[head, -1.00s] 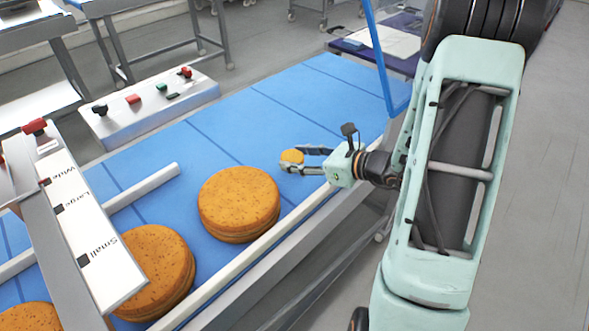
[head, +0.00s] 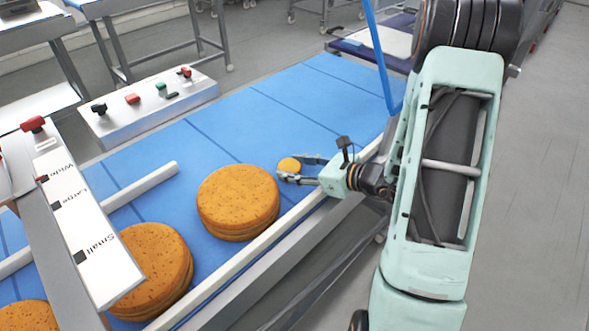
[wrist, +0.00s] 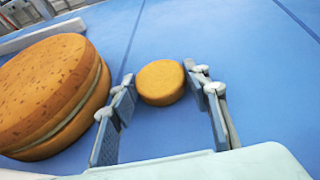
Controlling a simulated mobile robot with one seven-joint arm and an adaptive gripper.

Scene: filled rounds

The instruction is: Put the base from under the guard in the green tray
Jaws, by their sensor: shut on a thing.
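My gripper (head: 288,171) is over the blue belt (head: 325,90), shut on a small orange-brown round (head: 289,164). In the wrist view the small round (wrist: 160,82) sits between the fingertips (wrist: 163,85). Whether it touches the belt I cannot tell. A large two-layer round (head: 238,202) lies just left of my gripper and also fills the left of the wrist view (wrist: 50,90). Another large round (head: 155,268) lies partly behind a white panel marked Wide, Large and Small (head: 85,230), which may belong to the guard. I see no green tray.
A control box (head: 150,105) stands at the far side. A blue post (head: 380,60) rises at the right. The belt's far end is clear.

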